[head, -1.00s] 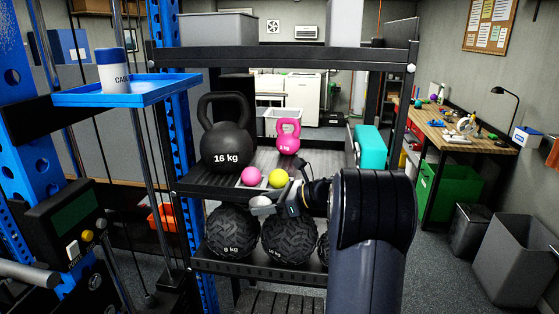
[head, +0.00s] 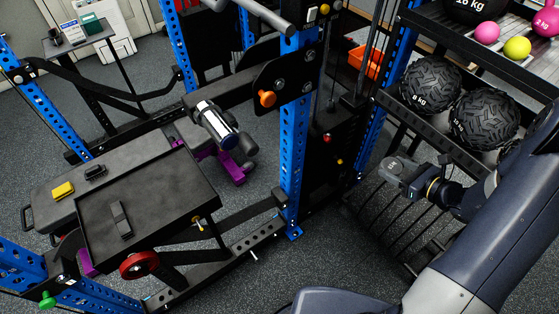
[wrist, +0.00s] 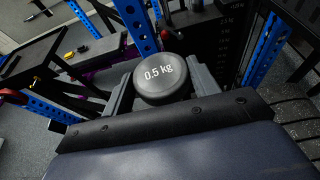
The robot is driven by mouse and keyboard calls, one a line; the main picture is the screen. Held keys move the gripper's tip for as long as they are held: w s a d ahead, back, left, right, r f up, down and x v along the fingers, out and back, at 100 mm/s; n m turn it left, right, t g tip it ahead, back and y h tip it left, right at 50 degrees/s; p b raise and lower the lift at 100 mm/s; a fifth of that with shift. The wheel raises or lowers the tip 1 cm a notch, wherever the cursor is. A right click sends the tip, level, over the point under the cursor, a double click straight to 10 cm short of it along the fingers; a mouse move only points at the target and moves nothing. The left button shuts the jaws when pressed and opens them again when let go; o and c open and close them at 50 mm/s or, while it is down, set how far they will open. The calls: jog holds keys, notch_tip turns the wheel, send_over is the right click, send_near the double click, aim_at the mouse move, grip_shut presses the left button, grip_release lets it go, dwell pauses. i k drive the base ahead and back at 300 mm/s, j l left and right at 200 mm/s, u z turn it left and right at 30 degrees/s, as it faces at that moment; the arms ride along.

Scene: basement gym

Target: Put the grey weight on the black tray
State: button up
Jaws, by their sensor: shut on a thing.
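The grey weight, a round disc marked "0.5 kg" (wrist: 160,78), sits between the two jaws of my gripper (wrist: 163,88) in the wrist view. In the head view my gripper (head: 402,174) is at the right, shut on the weight, whose grey top (head: 392,164) shows in part. The black tray (head: 165,212) is a flat rectangle with a raised rim at the lower left of the head view. A small dark oblong item (head: 121,220) lies on it. My gripper is well to the right of the tray, apart from it.
A blue rack post (head: 292,130) stands between my gripper and the tray. A grey bench (head: 60,205) behind the tray bears a yellow item (head: 63,190). A rack with black balls (head: 430,84) is at the upper right. Open floor (head: 270,260) lies between tray and arm.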

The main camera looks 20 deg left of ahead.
aim_at(169, 186)
jog(key=k+u, duration=0.2)
jog(key=u, duration=0.15)
jog(key=k+j+u, duration=0.1)
jog(key=u, duration=0.25)
jog(key=j+u, duration=0.35)
jog(key=i+j+u, duration=0.1)
jog(key=u, duration=0.25)
jog(key=i+j+u, duration=0.15)
jog(key=u, duration=0.2)
